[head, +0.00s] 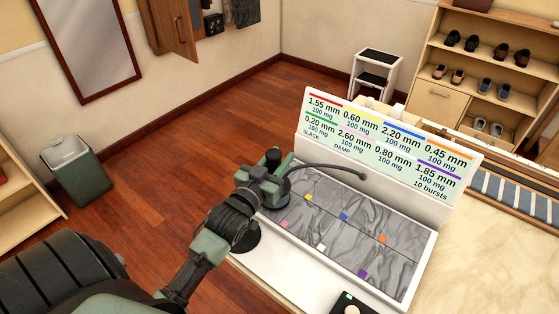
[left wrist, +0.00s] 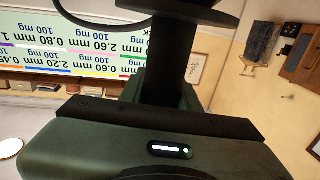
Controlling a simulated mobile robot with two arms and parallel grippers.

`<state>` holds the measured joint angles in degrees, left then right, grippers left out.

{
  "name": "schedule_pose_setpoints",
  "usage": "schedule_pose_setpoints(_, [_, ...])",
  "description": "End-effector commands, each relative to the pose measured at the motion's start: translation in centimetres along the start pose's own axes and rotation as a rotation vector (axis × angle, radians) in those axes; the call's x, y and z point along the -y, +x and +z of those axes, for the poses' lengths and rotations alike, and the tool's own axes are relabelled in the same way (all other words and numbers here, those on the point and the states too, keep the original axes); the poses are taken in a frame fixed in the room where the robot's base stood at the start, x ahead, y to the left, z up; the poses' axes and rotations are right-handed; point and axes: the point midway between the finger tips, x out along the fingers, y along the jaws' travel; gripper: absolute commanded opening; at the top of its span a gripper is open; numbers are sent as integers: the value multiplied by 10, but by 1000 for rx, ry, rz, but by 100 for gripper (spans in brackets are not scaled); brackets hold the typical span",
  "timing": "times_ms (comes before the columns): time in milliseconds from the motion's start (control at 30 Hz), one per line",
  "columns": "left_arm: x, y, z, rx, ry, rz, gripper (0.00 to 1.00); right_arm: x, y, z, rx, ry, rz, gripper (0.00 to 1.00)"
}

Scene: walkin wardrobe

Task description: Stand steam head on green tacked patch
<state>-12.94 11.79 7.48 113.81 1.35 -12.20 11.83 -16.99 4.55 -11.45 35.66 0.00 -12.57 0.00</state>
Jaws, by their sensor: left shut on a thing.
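My left gripper (head: 262,186) is shut on the steam head, whose dark shaft (left wrist: 175,70) shows in the left wrist view. A thin dark hose (head: 330,167) runs right from near the gripper over the board. The grey creased cloth (head: 335,225) lies in a white-framed board, with small yellow (head: 308,197), blue (head: 343,216), orange (head: 383,240), pink (head: 284,224), white (head: 321,247) and purple (head: 362,273) patches. I see no green patch; the gripper and arm cover the cloth's upper-left corner.
A label panel (head: 385,140) with coloured bars stands upright behind the board. A black round pad (head: 245,239) lies at the board's left, beside my arm. A bin (head: 76,170) stands on the floor at left.

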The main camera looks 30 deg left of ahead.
Motion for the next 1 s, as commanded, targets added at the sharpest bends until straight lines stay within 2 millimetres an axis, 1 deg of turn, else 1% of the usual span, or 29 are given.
schedule_pose_setpoints(100, [0, 0, 7, -6, 1, 1, 0, 0, 0, 1, 2, 0, 0, 36])
schedule_pose_setpoints(367, [0, 0, 7, -8, 1, 1, 0, 1, 0, 4, 6, 0, -1, 36])
schedule_pose_setpoints(467, [0, 0, 10, -8, 1, 1, 0, 1, 1, 5, 7, 0, -1, 36])
schedule_pose_setpoints(500, [0, 0, 12, -2, 1, 1, 38, 1, 1, 5, 7, 0, -1, 36])
schedule_pose_setpoints(567, [0, 0, 12, -2, 1, 1, 54, 1, 1, 5, 7, 0, -1, 36])
schedule_pose_setpoints(833, [0, 0, 12, -2, 1, 1, 54, 1, 1, 5, 8, 0, -1, 36])
schedule_pose_setpoints(933, [0, 0, 8, -3, 1, 1, 54, 1, -1, 5, 8, 0, -1, 36])
schedule_pose_setpoints(1000, [0, -7, 10, -1, 1, 1, 54, 1, 2, 6, 8, 0, -1, 36])
